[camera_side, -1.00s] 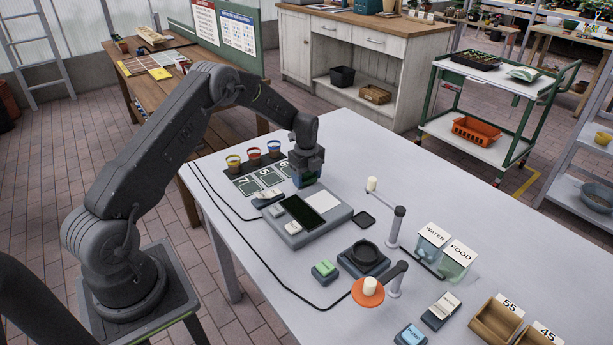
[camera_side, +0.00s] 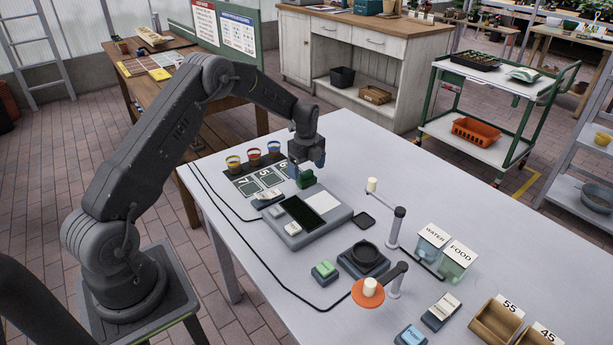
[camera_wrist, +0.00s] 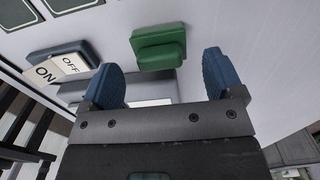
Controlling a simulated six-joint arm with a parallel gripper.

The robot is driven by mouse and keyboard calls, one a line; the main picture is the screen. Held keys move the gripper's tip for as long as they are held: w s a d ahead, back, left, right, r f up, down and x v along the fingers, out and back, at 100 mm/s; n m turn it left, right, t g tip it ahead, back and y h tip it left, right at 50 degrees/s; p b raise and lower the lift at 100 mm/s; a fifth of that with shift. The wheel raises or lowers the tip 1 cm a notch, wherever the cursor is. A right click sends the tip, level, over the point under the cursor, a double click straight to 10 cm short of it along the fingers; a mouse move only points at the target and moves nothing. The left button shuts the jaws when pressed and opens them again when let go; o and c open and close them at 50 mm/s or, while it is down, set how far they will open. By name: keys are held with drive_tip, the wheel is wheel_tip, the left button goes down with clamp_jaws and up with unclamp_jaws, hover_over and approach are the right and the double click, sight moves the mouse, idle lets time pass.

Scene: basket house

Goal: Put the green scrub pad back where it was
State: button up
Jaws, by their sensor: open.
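The green scrub pad (camera_side: 305,179) stands at the far edge of the grey device with the dark screen (camera_side: 302,211), by the numbered card; I cannot tell if it touches the device. My gripper (camera_side: 306,164) is just above it, fingers pointing down. In the wrist view the pad (camera_wrist: 160,47) lies beyond the blue fingertips of my gripper (camera_wrist: 160,80), roughly centred between them and apart from both. The gripper is open and empty.
An ON/OFF rocker switch (camera_side: 269,198) sits left of the device. Three small coloured pots (camera_side: 254,155) stand behind the numbered card (camera_side: 262,179). A black dish (camera_side: 366,257) and two posts are nearer the front. The table's right back area is clear.

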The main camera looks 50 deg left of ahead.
sight(307, 172)
wheel_tip(307, 172, up, 8)
drive_tip(key=s+d+r+n+t, duration=0.1)
drive_tip(key=s+d+r+n, duration=0.3)
drive_tip(key=s+d+r, duration=0.4)
drive_tip(key=s+d+r+n+t, duration=0.2)
drive_tip(key=s+d+r+n, duration=0.25)
drive_tip(key=r, duration=0.55)
drive_tip(key=s+d+n+t, duration=0.1)
drive_tip(key=s+d+n, duration=0.3)
drive_tip(key=s, duration=0.5)
drive_tip(key=s+d+n+t, duration=0.1)
drive_tip(key=s+d+n, duration=0.4)
drive_tip(key=s, duration=0.5)
drive_tip(key=shift+d+f+t, duration=0.15)
drive_tip(key=shift+t, duration=0.15)
